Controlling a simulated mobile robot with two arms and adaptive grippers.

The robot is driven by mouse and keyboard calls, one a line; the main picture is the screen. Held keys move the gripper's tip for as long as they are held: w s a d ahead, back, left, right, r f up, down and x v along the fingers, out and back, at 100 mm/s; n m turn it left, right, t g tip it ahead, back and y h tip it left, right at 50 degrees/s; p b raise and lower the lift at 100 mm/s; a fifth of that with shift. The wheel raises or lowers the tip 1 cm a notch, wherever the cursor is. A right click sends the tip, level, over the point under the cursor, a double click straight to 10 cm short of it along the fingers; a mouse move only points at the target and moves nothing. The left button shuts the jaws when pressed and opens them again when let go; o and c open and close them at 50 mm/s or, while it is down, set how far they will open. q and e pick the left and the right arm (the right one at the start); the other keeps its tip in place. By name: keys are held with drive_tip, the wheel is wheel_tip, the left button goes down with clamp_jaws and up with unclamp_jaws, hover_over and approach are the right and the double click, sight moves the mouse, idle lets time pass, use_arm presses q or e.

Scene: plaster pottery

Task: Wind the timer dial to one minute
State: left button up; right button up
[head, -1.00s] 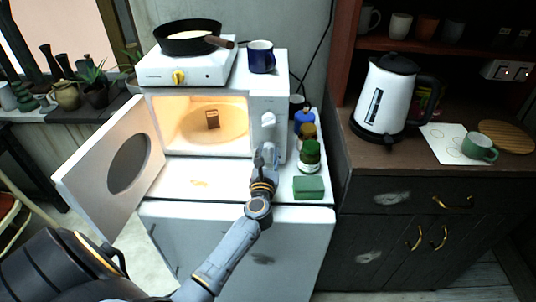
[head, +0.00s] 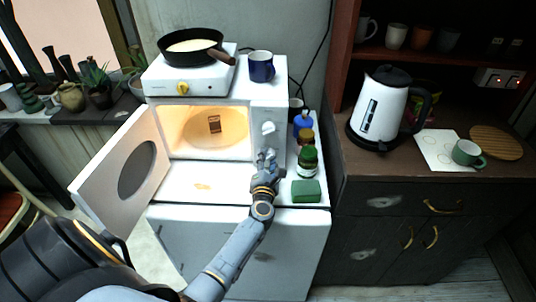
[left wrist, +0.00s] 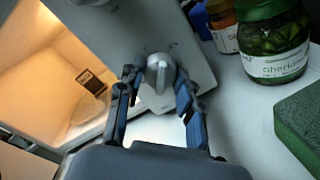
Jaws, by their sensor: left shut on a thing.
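The white microwave (head: 270,105) stands with its door (head: 125,165) open to the left and its inside lit. A light knob (head: 268,128) shows on its right-hand panel in the head view, just above my left gripper (head: 267,155). In the left wrist view, a grey dial (left wrist: 160,75) with a raised ridge sits between the fingertips of my left gripper (left wrist: 158,80). The gripper is shut on this dial. The ridge stands roughly upright in that view. The dial's markings are too small to read. My right gripper is not in view.
A gherkin jar (head: 307,162), a green sponge (head: 306,191) and a blue-capped bottle (head: 303,122) stand close right of the panel. A small brown block (head: 214,124) is inside the microwave. A hob with a pan (head: 192,46) and a blue mug (head: 261,66) are on top.

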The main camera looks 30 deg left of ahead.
use_arm(q)
drive_tip(key=m+p, duration=0.2)
drive_tip(key=m, duration=0.1)
drive_tip(key=shift+r+m, duration=0.15)
drive_tip(key=shift+m, duration=0.15)
drive_tip(key=m+p, duration=0.2)
drive_tip(key=m, duration=0.1)
drive_tip(key=shift+d+g+y, duration=0.1)
drive_tip(key=shift+g+y, duration=0.2)
drive_tip(key=shift+g, duration=0.1)
drive_tip(key=m+p, duration=0.1)
drive_tip(key=m, duration=0.2)
drive_tip(key=shift+m, duration=0.3)
drive_tip(key=shift+m+y+p, duration=0.3)
drive_tip(key=shift+m+p, duration=0.35)
drive_tip(key=shift+m, duration=0.65)
drive_tip(key=o, duration=1.2)
